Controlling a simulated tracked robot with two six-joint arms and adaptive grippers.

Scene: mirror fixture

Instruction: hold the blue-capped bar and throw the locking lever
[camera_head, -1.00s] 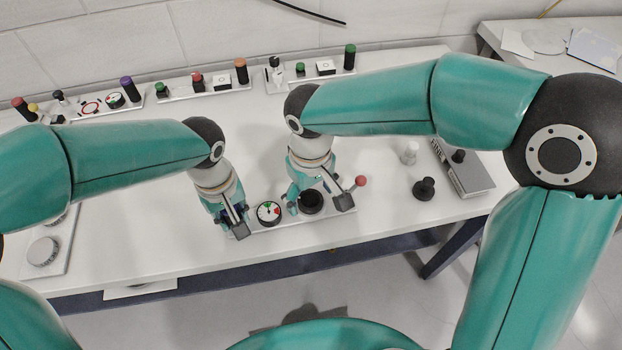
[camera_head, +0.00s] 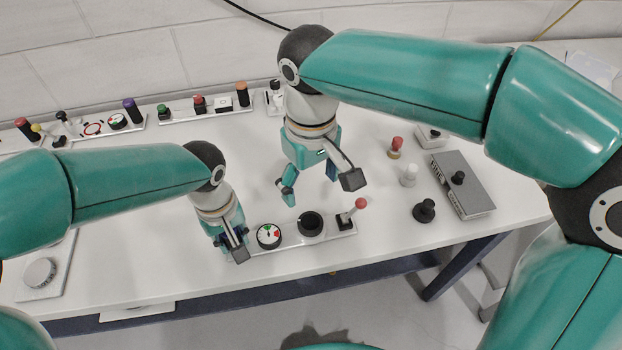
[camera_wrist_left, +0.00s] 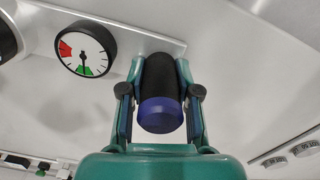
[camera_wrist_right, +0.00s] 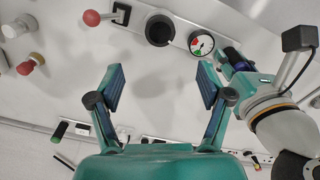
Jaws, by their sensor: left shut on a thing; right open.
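My left gripper (camera_head: 232,248) is shut on the blue-capped bar (camera_wrist_left: 160,80), at the left end of a pale panel near the table's front edge. In the left wrist view the bar is a black cylinder with a blue cap (camera_wrist_left: 160,116) between the fingers. The locking lever (camera_head: 345,219), with a red ball knob (camera_head: 360,204), stands at the panel's right end, leaning right in the head view. The red ball also shows in the right wrist view (camera_wrist_right: 91,18). My right gripper (camera_head: 320,188) is open and empty, above the table behind the panel, apart from the lever.
Between bar and lever sit a dial gauge (camera_head: 269,236) and a round black knob (camera_head: 311,224). To the right stand a black knobbed piece (camera_head: 424,211), a white one (camera_head: 408,175), a red-topped one (camera_head: 396,146) and a grey box (camera_head: 470,192). More panels line the back.

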